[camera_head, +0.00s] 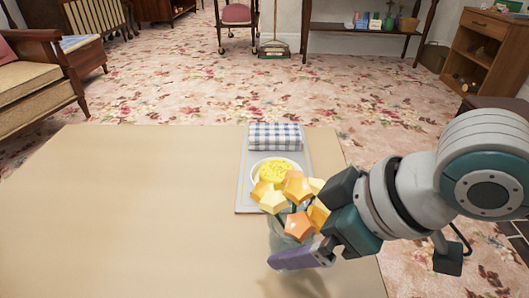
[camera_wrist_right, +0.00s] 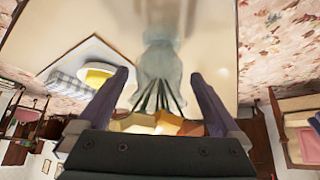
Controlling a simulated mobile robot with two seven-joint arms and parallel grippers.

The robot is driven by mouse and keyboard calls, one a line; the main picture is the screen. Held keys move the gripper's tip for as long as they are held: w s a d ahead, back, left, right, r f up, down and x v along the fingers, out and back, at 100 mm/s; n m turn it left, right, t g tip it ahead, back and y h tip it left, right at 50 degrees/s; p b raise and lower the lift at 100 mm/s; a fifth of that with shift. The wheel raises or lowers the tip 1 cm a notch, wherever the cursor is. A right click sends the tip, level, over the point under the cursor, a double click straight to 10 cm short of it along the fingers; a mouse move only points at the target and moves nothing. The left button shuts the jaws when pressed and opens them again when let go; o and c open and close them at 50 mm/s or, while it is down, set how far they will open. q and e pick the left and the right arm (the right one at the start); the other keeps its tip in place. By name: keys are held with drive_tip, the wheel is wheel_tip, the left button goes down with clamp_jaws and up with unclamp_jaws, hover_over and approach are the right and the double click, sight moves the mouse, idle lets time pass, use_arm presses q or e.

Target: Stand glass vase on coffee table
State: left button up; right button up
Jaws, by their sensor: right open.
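The glass vase (camera_head: 283,238) is clear and holds several yellow and orange angular flowers (camera_head: 297,188). It appears upright on the beige coffee table (camera_head: 130,215), in front of a tray. My right gripper (camera_head: 300,256) is at the vase, with one purple finger in front of its lower part; the other finger is hidden. In the right wrist view the vase (camera_wrist_right: 162,62) appears upside down, between and beyond the two open fingertips (camera_wrist_right: 160,76). Neither finger clearly touches it. My left gripper is in neither view.
A grey tray (camera_head: 243,190) with a folded checked cloth (camera_head: 274,136) and a bowl of yellow food (camera_head: 262,171) lies just behind the vase. The table's left side is clear. A wooden armchair (camera_head: 38,75) stands far left, and a wooden cabinet (camera_head: 487,50) far right.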

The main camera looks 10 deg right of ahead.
drive_tip(key=shift+r, duration=0.1)
drive_tip(key=p+v, duration=0.7)
drive_tip(key=v, duration=0.5)
drive_tip(key=s+d+m+g+h, duration=0.1)
drive_tip(key=s+m+h, duration=0.3)
drive_tip(key=s, duration=0.6)
drive_tip(key=shift+s+d+f+m+g, duration=0.25)
drive_tip(key=shift+d+f+m+g, duration=0.05)
drive_tip(key=shift+d+m, duration=0.65)
